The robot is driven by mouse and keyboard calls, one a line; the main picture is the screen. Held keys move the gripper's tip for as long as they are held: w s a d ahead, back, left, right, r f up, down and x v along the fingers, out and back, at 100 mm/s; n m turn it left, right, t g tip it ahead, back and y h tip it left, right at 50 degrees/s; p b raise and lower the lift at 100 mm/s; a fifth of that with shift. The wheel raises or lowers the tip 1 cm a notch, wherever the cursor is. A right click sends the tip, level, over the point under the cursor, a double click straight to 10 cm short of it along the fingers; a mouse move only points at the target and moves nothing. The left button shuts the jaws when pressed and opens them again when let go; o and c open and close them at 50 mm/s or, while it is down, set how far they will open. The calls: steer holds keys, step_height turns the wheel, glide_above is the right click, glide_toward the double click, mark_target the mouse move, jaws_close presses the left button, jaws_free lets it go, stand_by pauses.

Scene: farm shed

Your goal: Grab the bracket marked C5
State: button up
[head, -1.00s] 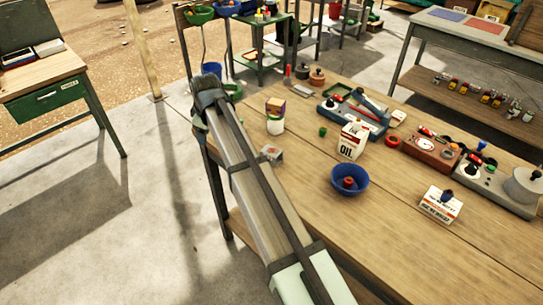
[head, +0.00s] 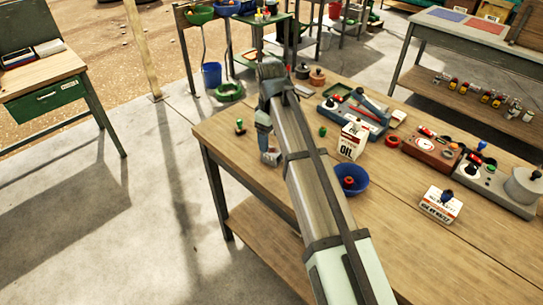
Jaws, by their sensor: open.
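A small grey block with a reddish patch (head: 270,158) sits near the left part of the wooden workbench. It may be the bracket, but no C5 mark can be read on it. My gripper (head: 267,149) points down right over this block, with its fingers at or close to it. The gripper hides part of the block, and I cannot tell if they touch. My gripper is open.
On the workbench (head: 420,235) stand a white oil can (head: 352,140), a blue bowl (head: 352,190), a small green-topped piece (head: 240,127) and a white box (head: 440,204). Grey and red devices line the back. The front left of the bench is clear.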

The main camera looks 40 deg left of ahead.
mark_target(272, 151)
steer(key=shift+w+a+f, duration=0.1)
steer(key=shift+w+f, duration=0.05)
steer(key=shift+f, duration=1.7)
steer(key=shift+w+a+f, duration=0.1)
steer(key=shift+f, duration=1.7)
steer(key=c, duration=1.1)
